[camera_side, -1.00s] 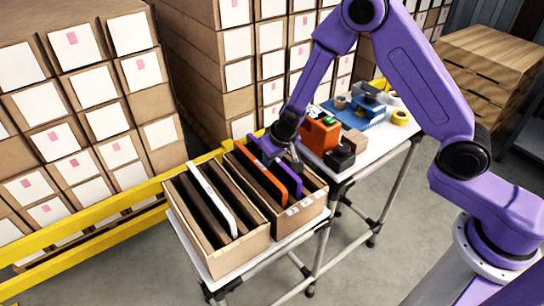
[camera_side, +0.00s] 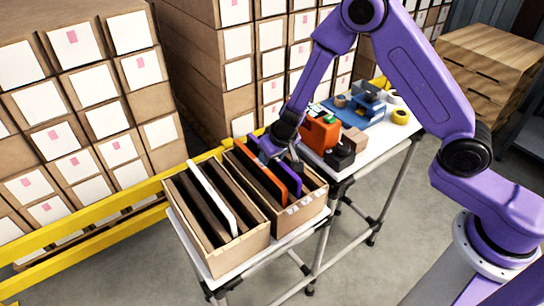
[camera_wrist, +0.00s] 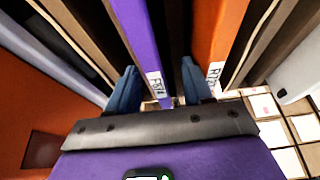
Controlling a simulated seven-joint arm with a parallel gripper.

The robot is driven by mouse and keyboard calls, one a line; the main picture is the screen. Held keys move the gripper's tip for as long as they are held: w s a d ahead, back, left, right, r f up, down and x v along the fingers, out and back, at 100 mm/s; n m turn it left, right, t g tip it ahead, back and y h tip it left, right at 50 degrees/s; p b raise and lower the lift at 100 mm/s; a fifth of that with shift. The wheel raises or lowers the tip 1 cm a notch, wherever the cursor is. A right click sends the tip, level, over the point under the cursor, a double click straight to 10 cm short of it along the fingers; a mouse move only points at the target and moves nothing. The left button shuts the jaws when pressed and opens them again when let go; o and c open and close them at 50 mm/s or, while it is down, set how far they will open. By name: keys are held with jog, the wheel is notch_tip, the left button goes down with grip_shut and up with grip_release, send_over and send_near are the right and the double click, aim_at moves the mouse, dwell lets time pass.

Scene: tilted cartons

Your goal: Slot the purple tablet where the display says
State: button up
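The purple tablet (camera_side: 291,186) stands tilted in the right carton (camera_side: 305,207), beside an orange tablet (camera_side: 268,178). In the wrist view the purple tablet (camera_wrist: 138,35) carries a small white label too blurred to read surely, and the orange tablet (camera_wrist: 215,35) stands to its right. My gripper (camera_side: 281,160) is over the right carton. In the wrist view its blue fingers (camera_wrist: 160,88) are apart, with the purple tablet's edge between them, nearer the left finger. A gap shows to the right finger. No readable display text is visible.
The left carton (camera_side: 245,250) holds a white tablet (camera_side: 212,195) among dark dividers. An orange box (camera_side: 318,136), a blue tray (camera_side: 362,112) and a yellow tape roll (camera_side: 401,117) are on the table at right. A yellow rail (camera_side: 90,215) runs behind the cartons.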

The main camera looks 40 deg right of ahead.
jog(key=v, duration=1.7)
jog(key=shift+r, duration=0.25)
dwell(0.3)
notch_tip(320, 180, up, 7)
dwell(0.8)
jog(key=shift+s, duration=0.1)
jog(key=s+d+f+n+g, duration=0.1)
jog(key=s+d+n, duration=0.2)
jog(key=s, duration=0.6)
jog(key=s+d+f+n+g, duration=0.2)
jog(key=s+n, duration=0.3)
jog(key=s, duration=0.4)
jog(key=s+d+f+n+g, duration=0.1)
jog(key=s+d+n, duration=0.3)
jog(key=s, duration=0.6)
jog(key=shift+d+f+n, duration=0.2)
jog(key=shift+d+n, duration=0.1)
jog(key=shift+d, duration=0.05)
jog(key=shift+s, duration=0.1)
